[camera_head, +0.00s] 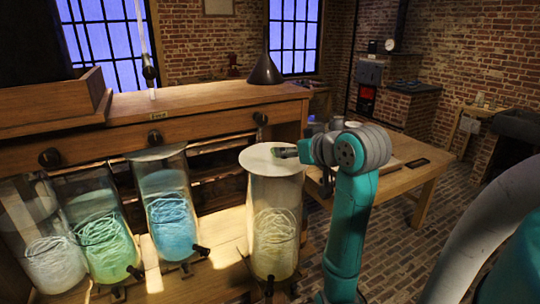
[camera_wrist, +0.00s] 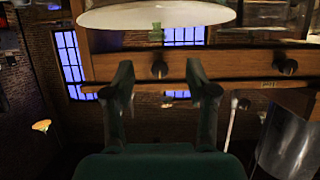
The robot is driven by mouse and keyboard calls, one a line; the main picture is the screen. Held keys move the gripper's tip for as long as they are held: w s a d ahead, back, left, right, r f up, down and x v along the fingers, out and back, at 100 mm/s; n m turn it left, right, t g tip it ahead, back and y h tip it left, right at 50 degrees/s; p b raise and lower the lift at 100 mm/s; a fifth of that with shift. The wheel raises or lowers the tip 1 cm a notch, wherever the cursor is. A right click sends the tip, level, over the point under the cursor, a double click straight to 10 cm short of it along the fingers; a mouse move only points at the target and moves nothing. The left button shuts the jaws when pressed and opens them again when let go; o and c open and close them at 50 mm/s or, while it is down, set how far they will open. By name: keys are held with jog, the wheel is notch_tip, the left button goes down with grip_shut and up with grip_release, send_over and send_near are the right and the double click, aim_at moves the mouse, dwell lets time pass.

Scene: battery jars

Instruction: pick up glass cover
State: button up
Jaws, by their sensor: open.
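The glass cover (camera_head: 258,159) is a pale round disc lying flat on the front right jar (camera_head: 275,220), which holds pale coiled strands. My gripper (camera_head: 284,152) is over the right part of this cover in the head view; the small gap between them is hard to judge. In the wrist view, which appears upside down, the glass cover (camera_wrist: 155,14) lies beyond my fingertips. A small green piece (camera_wrist: 156,33) shows at its middle. My gripper (camera_wrist: 160,80) has its two fingers spread apart with nothing between them.
Several jars with coloured strands stand left, including a blue one (camera_head: 172,225) with its own pale cover (camera_head: 153,153). A wooden bench (camera_head: 200,98) with knobs runs behind. A dark cone (camera_head: 265,70) stands on it. A lower table (camera_head: 410,180) is behind my arm.

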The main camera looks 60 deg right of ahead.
jog(key=x, duration=1)
jog(key=shift+d, duration=0.25)
grip_shut()
